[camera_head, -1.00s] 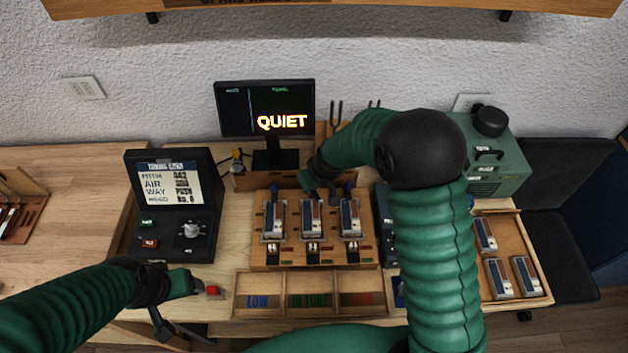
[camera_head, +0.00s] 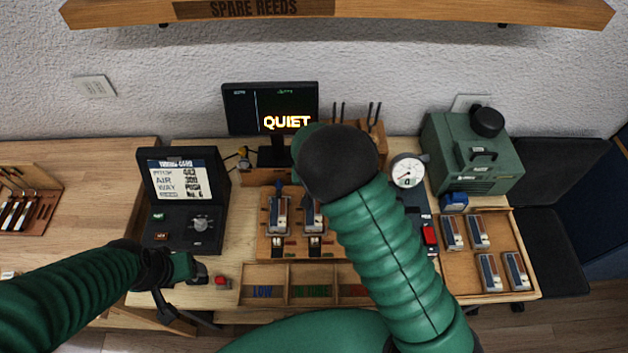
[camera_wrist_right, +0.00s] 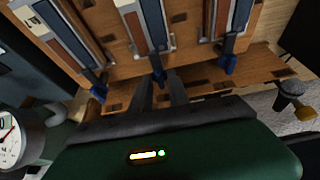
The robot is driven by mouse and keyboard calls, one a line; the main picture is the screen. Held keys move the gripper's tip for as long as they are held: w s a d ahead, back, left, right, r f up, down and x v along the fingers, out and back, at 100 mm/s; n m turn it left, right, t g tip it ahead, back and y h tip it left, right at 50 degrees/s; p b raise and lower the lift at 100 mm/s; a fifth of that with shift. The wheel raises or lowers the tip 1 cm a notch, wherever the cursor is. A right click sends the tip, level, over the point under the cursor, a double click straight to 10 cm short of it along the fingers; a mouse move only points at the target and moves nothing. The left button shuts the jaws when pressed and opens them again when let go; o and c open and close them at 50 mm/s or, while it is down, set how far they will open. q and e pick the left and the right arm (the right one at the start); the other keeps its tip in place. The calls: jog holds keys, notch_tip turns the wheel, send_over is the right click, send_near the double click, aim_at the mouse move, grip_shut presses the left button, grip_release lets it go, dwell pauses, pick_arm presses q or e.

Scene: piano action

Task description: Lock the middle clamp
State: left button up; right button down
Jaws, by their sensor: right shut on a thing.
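The clamp rack (camera_head: 264,246) stands mid-table with a row of reed blocks under metal clamps. In the right wrist view the middle clamp's blue lever (camera_wrist_right: 157,75) sits between my right gripper's fingertips (camera_wrist_right: 160,88), which are shut on it. The neighbouring blue levers (camera_wrist_right: 97,88) and (camera_wrist_right: 229,63) stand free on either side. In the head view my right arm hides my right gripper and the right end of the rack; the middle block (camera_head: 312,216) shows partly. My left gripper (camera_head: 200,272) hovers near the front left table edge; its finger opening is unclear.
A red button (camera_head: 221,282) is close to my left gripper. A monitor (camera_head: 270,108) reading QUIET stands behind the rack. A gauge (camera_head: 407,171) and a tray with several blocks (camera_head: 506,221) lie to the right. An empty sectioned tray (camera_head: 241,287) is in front.

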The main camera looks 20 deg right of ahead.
jog(key=shift+w, duration=0.15)
jog(key=c, duration=1.6)
grip_release()
jog(key=shift+o, duration=1.1)
jog(key=p+v, duration=1.5)
jog(key=v, duration=0.1)
jog(key=shift+r, duration=0.35)
jog(key=shift+f, duration=0.1)
